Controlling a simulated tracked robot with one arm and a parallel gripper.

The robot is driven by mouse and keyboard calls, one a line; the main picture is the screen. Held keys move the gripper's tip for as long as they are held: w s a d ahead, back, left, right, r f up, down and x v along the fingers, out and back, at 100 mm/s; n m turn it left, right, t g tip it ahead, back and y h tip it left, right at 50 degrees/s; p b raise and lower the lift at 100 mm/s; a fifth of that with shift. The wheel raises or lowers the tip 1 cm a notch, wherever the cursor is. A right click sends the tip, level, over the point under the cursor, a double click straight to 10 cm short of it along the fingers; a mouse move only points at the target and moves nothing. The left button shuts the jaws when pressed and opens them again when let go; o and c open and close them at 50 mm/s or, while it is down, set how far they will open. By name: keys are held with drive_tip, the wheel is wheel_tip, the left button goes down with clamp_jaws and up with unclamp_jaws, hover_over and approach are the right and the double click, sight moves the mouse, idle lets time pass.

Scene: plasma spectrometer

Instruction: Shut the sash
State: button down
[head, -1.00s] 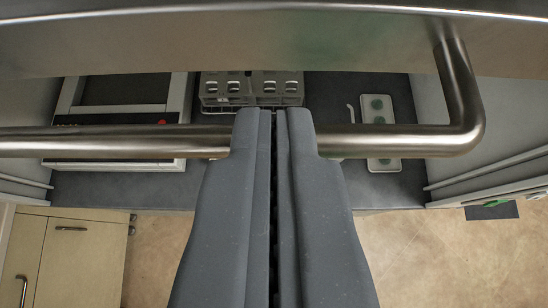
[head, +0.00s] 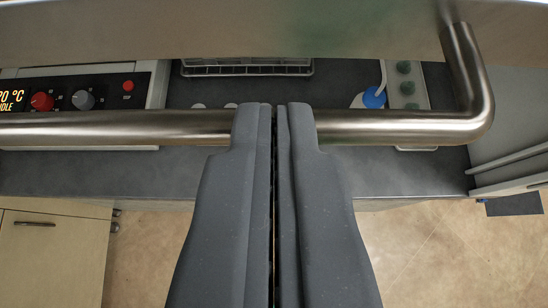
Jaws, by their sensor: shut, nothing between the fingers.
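The sash shows as a broad metal panel (head: 270,28) across the top of the head view. Its long round metal handle bar (head: 400,127) runs across the view and bends up to the panel at the right. My gripper (head: 274,108) is shut, with its fingertips over the middle of the handle bar, hiding that part of it. I see nothing between the fingers. Whether the fingers touch the bar I cannot tell.
Behind the bar is a dark worktop (head: 150,172). On it are an instrument with knobs (head: 70,98) at left, a wire rack (head: 246,69), a white bottle with a blue cap (head: 373,97) and a tray with green discs (head: 405,90). A cabinet (head: 45,250) stands below left, beside open floor.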

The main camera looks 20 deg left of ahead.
wheel_tip(320, 180, down, 41)
drive_tip(key=b, duration=2.3)
drive_tip(key=shift+r, duration=0.15)
